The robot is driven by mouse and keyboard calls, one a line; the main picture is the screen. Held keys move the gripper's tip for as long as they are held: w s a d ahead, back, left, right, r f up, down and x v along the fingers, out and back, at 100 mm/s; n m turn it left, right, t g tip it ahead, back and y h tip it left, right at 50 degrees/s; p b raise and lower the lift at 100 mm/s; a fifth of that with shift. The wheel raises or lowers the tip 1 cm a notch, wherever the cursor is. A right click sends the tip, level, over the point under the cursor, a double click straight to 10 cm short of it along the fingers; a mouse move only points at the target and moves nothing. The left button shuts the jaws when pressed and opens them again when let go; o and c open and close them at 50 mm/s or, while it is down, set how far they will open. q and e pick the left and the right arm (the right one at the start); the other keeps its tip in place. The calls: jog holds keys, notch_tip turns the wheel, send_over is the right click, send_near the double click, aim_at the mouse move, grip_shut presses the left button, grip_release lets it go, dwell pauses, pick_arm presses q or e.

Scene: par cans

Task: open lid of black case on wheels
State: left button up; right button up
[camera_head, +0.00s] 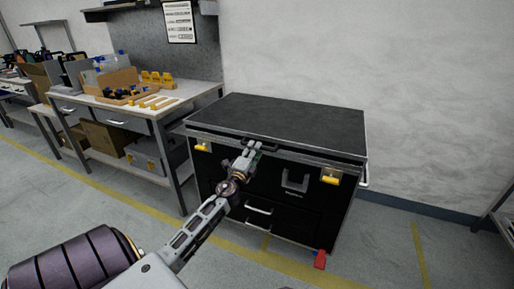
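The black case (290,120) stands on the floor against the wall in the head view. Its flat dark lid lies on top, with a thin dark gap under the front edge. Two yellow latches are on its front, the left latch (202,147) and the right latch (330,179). My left gripper (252,149) is at the lid's front edge, left of the middle, and overlaps it in the picture. I cannot tell whether it touches the lid or whether its fingers are open or shut. My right gripper is out of view.
A workbench (150,112) with cardboard bins and yellow parts stands close to the case's left. A red piece (320,260) sits at the case's lower front right corner. The floor in front and to the right is mostly clear. A metal table (496,215) is at the right edge.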

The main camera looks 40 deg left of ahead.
pick_arm(q)
jog(key=shift+x, duration=1.45)
jog(key=shift+c, duration=0.2)
grip_shut()
